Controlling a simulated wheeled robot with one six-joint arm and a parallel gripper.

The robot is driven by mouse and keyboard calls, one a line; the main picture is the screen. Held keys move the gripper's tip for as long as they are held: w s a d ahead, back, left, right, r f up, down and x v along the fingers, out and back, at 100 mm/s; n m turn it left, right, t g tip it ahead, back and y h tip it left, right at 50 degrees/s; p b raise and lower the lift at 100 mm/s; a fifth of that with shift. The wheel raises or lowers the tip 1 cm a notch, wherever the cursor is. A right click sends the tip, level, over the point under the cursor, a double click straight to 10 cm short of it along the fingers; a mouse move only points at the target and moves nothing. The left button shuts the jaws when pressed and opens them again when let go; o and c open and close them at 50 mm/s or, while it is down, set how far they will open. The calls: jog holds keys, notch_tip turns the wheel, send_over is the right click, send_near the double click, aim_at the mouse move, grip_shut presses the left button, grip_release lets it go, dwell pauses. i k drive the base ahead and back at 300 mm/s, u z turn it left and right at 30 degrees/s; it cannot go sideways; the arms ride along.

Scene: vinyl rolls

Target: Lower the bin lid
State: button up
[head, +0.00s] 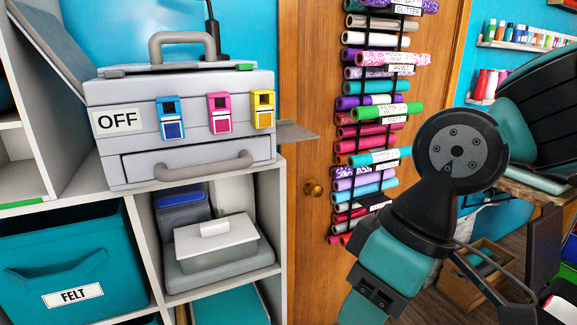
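I cannot tell for sure which object is the bin. A teal fabric bin (60,262) labelled FELT sits in the lower left cubby, with no lid visible on it. A pale container (222,268) sits in the middle cubby, with a white lid (215,236) with a raised handle lying flat on it. A grey flat panel (58,42) stands tilted at the upper left, beside the grey machine; what it belongs to is unclear. My arm fills the right side, teal and black, but my gripper is not in view.
A grey machine (190,140) marked OFF, with handle and ink-coloured clips, stands on the white shelf unit (138,225). A rack of vinyl rolls (380,110) hangs on the wooden door (310,90). A wooden crate (470,285) with contents stands on the floor at right.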

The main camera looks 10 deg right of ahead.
aim_at(543, 233)
jog(key=i, duration=0.7)
jog(key=z, duration=2.4)
jog(key=i, duration=1.45)
jog(key=u, duration=1.5)
jog(key=i, duration=0.5)
jog(key=z, duration=0.1)
